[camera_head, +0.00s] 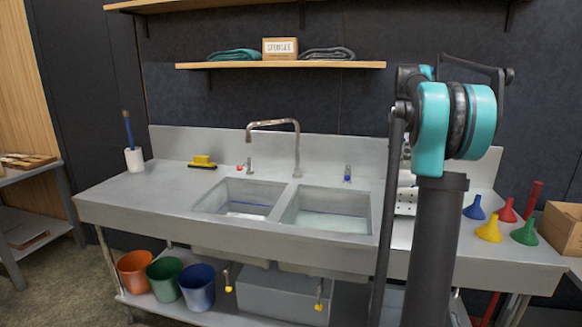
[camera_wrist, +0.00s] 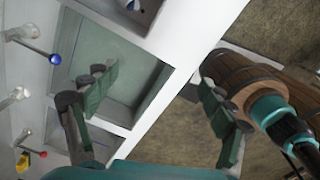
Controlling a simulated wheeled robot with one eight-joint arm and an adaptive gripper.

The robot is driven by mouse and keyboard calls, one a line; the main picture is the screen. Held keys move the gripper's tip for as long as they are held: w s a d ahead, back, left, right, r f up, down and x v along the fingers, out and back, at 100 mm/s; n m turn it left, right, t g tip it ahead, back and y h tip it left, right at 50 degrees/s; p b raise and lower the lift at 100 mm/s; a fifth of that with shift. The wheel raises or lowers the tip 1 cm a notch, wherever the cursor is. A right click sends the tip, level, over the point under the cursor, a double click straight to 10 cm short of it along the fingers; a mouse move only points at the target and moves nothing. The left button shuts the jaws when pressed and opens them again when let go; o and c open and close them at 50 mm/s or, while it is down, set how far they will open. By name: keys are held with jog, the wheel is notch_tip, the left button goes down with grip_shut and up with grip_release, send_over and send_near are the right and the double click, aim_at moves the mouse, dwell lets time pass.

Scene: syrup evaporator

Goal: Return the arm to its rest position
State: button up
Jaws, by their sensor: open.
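My gripper (camera_wrist: 157,88) shows only in the wrist view. Its two dark green fingers are spread wide apart with nothing between them. It hangs over the front of the steel sink counter, with a basin (camera_wrist: 125,82) behind the left finger and floor behind the gap and right finger. In the head view my arm rises at the right, with a dark upright link and a large teal joint (camera_head: 434,118). The gripper itself does not show in that view.
The sink counter (camera_head: 130,195) has two basins and a faucet (camera_head: 297,150). Coloured funnels (camera_head: 489,229) and a cardboard box (camera_head: 562,228) stand right of my arm. Buckets (camera_head: 165,280) sit below the counter.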

jog(key=s+a+f+m+t, duration=0.1)
jog(key=s+a+f+m, duration=0.4)
jog(key=s+f, duration=0.6)
jog(key=s+a+f+m+t, duration=0.1)
jog(key=s+a+f+m, duration=0.5)
jog(key=s+f, duration=0.5)
jog(key=s+a+f+m+t, duration=0.2)
jog(key=s+a+f+m, duration=0.4)
jog(key=s+f+m, duration=0.2)
jog(key=s+f, duration=0.2)
jog(key=s, duration=0.1)
jog(key=shift+s+a+f, duration=0.15)
jog(key=shift+f, duration=0.25)
